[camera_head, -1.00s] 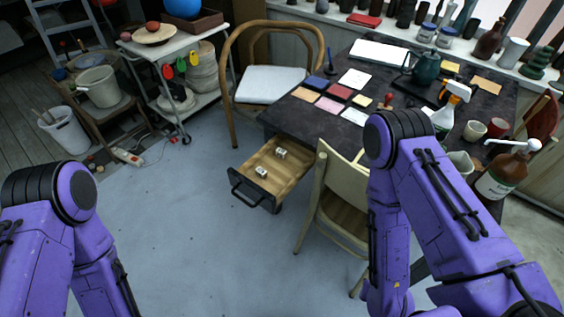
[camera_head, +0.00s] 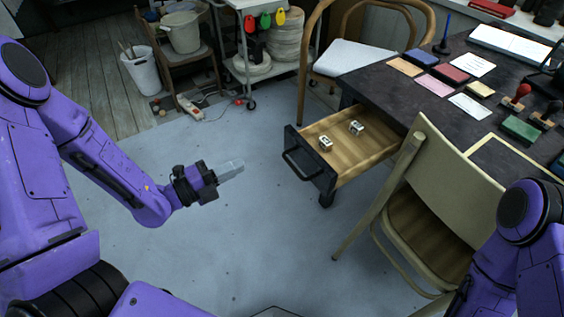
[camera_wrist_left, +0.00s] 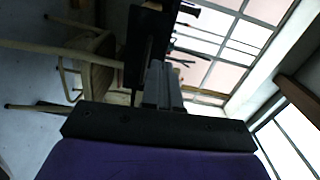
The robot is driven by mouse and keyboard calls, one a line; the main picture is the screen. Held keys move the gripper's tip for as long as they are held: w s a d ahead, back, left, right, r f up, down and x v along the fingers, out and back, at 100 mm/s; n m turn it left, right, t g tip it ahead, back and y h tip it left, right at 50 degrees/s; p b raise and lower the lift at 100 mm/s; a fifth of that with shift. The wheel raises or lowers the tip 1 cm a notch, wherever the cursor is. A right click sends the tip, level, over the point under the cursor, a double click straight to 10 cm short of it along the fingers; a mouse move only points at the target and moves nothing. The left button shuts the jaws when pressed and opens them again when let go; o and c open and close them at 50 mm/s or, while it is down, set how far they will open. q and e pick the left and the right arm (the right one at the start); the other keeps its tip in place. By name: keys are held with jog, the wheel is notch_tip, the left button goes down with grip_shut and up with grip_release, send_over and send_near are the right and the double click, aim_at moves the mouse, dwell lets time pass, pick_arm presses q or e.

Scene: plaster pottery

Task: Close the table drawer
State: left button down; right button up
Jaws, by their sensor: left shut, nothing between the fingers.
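The table drawer (camera_head: 352,150) is pulled out from the dark table (camera_head: 400,95). Its wooden inside shows, with two small pale blocks (camera_head: 326,143) lying in it. A black handle (camera_head: 301,165) is on the drawer's dark front. My left gripper (camera_head: 232,168) is shut and empty, to the left of the drawer front and apart from it, with its fingers pointing right. The shut fingers also show in the left wrist view (camera_wrist_left: 160,85). My right arm shows only in part at the lower right edge; its gripper is out of the picture.
A cream chair (camera_head: 440,170) stands just right of the drawer, close to it. A wooden armchair with a white cushion (camera_head: 350,57) is behind it. The floor before the drawer is clear.

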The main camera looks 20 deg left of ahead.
aim_at(292, 141)
pick_arm(q)
jog(key=shift+m, duration=0.4)
jog(key=x, duration=1.3)
jog(key=shift+s+d+r, duration=0.1)
jog(key=shift+s+r, duration=0.05)
jog(key=shift+r, duration=0.15)
jog(key=shift+w+d, duration=0.3)
jog(key=shift+w, duration=0.1)
